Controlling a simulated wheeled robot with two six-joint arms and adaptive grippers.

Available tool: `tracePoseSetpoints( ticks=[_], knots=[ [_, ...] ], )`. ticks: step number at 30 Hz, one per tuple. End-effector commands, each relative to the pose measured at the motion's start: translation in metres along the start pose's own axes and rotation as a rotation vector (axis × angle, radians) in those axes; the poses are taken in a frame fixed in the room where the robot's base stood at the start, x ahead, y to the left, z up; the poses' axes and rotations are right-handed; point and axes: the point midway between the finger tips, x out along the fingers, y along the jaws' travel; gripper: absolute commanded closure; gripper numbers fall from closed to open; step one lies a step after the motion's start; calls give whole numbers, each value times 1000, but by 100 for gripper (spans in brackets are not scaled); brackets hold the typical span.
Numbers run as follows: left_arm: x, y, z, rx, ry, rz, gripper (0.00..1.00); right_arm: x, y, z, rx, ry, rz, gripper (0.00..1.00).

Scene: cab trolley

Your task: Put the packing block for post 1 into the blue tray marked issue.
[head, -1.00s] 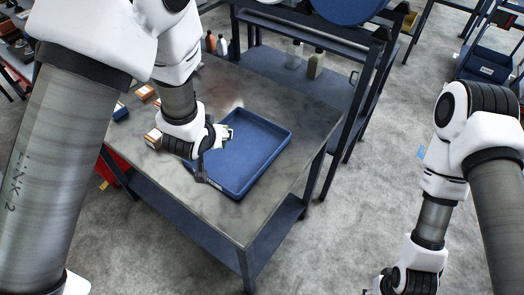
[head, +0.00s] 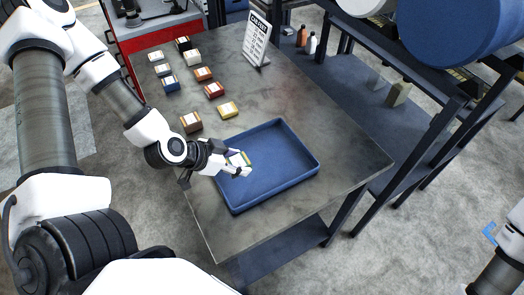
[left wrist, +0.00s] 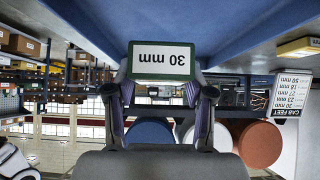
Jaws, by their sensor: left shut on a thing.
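My left gripper (head: 230,163) is shut on a green-edged block (head: 239,159) with a white label. In the left wrist view the block (left wrist: 160,61) sits between the fingers, its label reading "30 mm" upside down. The blue tray (head: 236,208) lies on the table. In the head view the block is over the tray's left part; its blue surface (left wrist: 235,25) fills the top of the left wrist view. I cannot tell whether the block touches the tray floor. The tray's marking is not readable. The "CAB FEET" card (head: 258,42) stands at the table's back. My right gripper is out of view.
Several labelled blocks stand on the table left of the card, among them a yellow one (head: 228,110), a brown one (head: 191,122) and a blue one (head: 171,83). A dark shelf rack with bottles (head: 302,37) stands behind the table. The tray looks otherwise empty.

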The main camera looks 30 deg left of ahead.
Motion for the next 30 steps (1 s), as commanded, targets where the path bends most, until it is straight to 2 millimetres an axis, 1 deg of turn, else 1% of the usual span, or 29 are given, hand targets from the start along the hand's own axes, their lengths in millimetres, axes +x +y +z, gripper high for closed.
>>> tracePoseSetpoints(
  ticks=[1,3,6,10,11,14,15,17,19,24,26,30],
  knots=[
    [17,-5,3,9,7,-4,89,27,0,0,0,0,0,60],
    [27,-11,-2,7,7,-8,89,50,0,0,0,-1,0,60],
    [35,-17,-7,7,4,-10,89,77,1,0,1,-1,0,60],
    [40,-20,-15,4,8,-6,89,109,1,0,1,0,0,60],
    [42,-23,-21,8,4,-7,89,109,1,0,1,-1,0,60],
    [57,-33,-35,13,-2,-8,89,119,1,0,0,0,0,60],
    [59,-37,-42,9,-2,-8,89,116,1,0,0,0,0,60],
    [68,-42,-49,9,-3,-8,89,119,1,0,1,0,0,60],
    [77,-50,-61,11,-4,-9,89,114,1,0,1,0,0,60],
    [99,-65,-81,7,-3,-6,89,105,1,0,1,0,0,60],
    [105,-66,-82,3,-3,-4,89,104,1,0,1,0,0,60],
    [123,-66,-65,-1,-5,-2,89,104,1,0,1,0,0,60]
  ],
)
